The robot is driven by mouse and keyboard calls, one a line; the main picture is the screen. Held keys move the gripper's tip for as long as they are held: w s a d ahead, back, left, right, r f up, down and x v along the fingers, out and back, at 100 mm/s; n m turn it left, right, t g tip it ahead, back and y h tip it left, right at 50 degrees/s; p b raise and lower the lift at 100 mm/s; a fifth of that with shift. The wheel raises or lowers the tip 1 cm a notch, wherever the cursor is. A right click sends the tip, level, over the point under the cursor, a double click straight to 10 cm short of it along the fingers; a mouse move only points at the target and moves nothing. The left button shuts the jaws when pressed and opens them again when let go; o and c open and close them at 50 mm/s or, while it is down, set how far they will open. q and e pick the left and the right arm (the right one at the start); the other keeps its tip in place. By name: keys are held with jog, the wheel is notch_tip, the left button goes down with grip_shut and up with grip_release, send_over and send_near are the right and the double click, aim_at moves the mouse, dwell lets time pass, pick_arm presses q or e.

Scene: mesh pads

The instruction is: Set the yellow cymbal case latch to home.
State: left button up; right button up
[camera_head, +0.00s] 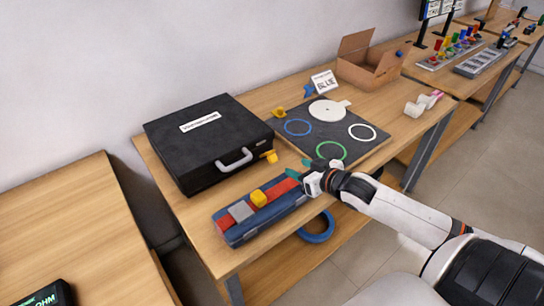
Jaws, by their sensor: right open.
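A closed black case (212,125) with a white label and a grey handle (234,160) lies on the wooden table. A small yellow latch (270,156) sticks out at the case's front right corner. Its exact setting is too small to tell. My right gripper (299,168) comes in from the right with teal fingertips. It is open and empty, a little right of and in front of the latch, apart from it. My left gripper is not in view.
A blue tray (236,236) with red, grey and yellow blocks lies in front of the case. A dark mat (370,151) with coloured rings and a white disc lies right of it.

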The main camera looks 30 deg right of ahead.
aim_at(274, 158)
jog(key=shift+w+a+f, duration=0.1)
jog(key=shift+w+a, duration=0.15)
jog(key=shift+w, duration=0.3)
jog(key=x, duration=0.9)
jog(key=shift+d, duration=0.1)
jog(key=shift+w+f, duration=0.3)
jog(key=shift+w, duration=0.2)
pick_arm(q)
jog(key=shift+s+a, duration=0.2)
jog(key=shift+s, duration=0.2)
